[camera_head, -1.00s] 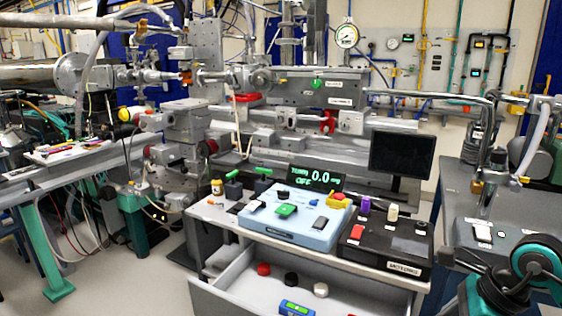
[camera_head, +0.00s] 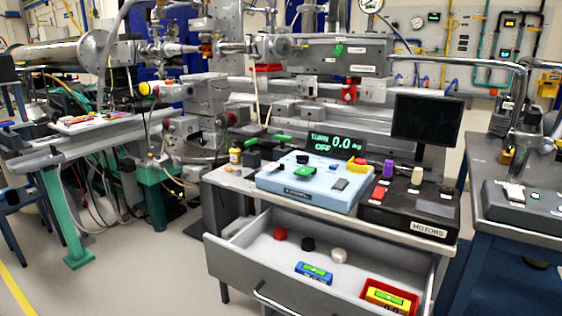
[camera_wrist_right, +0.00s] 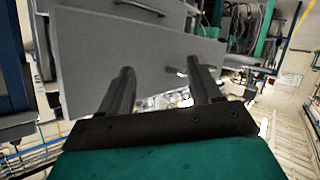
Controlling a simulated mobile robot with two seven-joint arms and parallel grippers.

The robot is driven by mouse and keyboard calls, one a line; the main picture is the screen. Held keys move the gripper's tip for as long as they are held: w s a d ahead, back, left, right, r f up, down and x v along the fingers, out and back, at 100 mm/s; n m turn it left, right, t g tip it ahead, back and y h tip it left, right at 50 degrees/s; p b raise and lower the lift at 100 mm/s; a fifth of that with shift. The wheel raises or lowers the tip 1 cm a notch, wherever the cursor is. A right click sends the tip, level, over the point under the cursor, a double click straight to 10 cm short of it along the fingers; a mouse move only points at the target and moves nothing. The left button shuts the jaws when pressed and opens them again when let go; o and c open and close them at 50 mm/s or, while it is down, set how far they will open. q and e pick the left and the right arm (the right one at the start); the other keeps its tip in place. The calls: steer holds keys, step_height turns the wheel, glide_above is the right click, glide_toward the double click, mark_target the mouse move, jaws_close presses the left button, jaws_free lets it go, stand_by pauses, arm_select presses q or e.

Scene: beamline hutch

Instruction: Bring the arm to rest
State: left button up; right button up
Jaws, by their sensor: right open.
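My right gripper (camera_wrist_right: 160,68) shows in the right wrist view with its two dark fingers apart and nothing between them. Beyond the fingers is a large grey panel (camera_wrist_right: 85,60), apart from them as far as I can tell. Neither of my arms shows in the head view now, and my left gripper is in no view.
An open drawer (camera_head: 245,271) juts out below the workbench, holding a blue level (camera_head: 314,272), several knobs and a red tray (camera_head: 409,298) with a yellow level. The blue console (camera_head: 300,190) and black motors box (camera_head: 405,220) stand on top.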

steer(key=s+a+f+m+g, duration=0.2)
steer(key=s+f+m, duration=0.1)
steer(key=s+f, duration=0.15)
arm_select(q)
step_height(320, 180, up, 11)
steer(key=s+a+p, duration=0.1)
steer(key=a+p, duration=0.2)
steer(key=p, duration=1.2)
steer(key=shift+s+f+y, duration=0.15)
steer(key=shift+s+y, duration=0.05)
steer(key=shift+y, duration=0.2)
arm_select(e)
step_height(320, 180, up, 10)
steer(key=s+d+h, duration=0.1)
steer(key=d, duration=0.2)
steer(key=shift+s+g, duration=0.25)
steer(key=shift+g, duration=0.15)
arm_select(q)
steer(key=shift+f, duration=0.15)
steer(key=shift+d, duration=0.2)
